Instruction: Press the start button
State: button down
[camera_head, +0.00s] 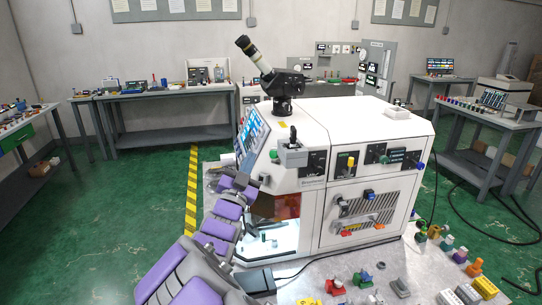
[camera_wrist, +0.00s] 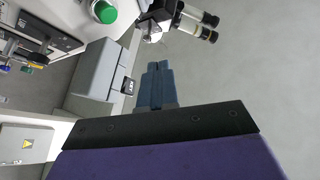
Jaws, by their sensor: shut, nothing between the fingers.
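The white machine (camera_head: 375,125) stands in the middle of the head view, with several buttons and knobs on its front. A round green button (camera_wrist: 104,12) shows at the top left of the wrist view, on a light panel. A small green button (camera_head: 274,155) also shows in the head view, left of a grey box on the machine's front. I cannot read which one is labelled start. My gripper (camera_wrist: 157,78) is shut and empty, its blue-grey fingers apart from the green button in the wrist view. In the head view my purple arm reaches up to the machine's left front; the fingertips are hard to make out.
The grey box (camera_wrist: 98,70) stands close left of my fingers in the wrist view. A tilted screen (camera_head: 253,135) and a microscope-like device (camera_head: 281,85) sit on the machine. Coloured parts (camera_head: 335,287) lie on the floor plate in front. Green floor is open at left.

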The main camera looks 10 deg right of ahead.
jog(key=w+d+f, duration=0.2)
jog(key=w+d, duration=0.3)
jog(key=shift+w+d+f+p, duration=0.2)
jog(key=shift+d+f+p, duration=0.1)
jog(key=shift+d+p, duration=0.1)
jog(key=shift+d, duration=0.1)
dwell(1.9)
jog(key=shift+w+d+f, duration=0.1)
jog(key=shift+w+d, duration=0.15)
jog(key=shift+w+d+f, duration=0.1)
jog(key=shift+w+d, duration=0.1)
jog(key=shift+d, duration=0.05)
dwell(0.9)
jog(key=shift+s+a, duration=0.1)
jog(key=shift+a, duration=0.05)
dwell(0.3)
jog(key=shift+s+a+r+b, duration=0.25)
jog(key=shift+s+a+b, duration=0.05)
jog(key=shift+s+a, duration=0.1)
jog(key=s+a, duration=0.1)
jog(key=s+a+r, duration=0.1)
jog(key=s+a, duration=0.1)
jog(key=shift+s+a+r, duration=0.15)
jog(key=shift+s+r, duration=0.05)
jog(key=shift+r, duration=0.1)
dwell(0.4)
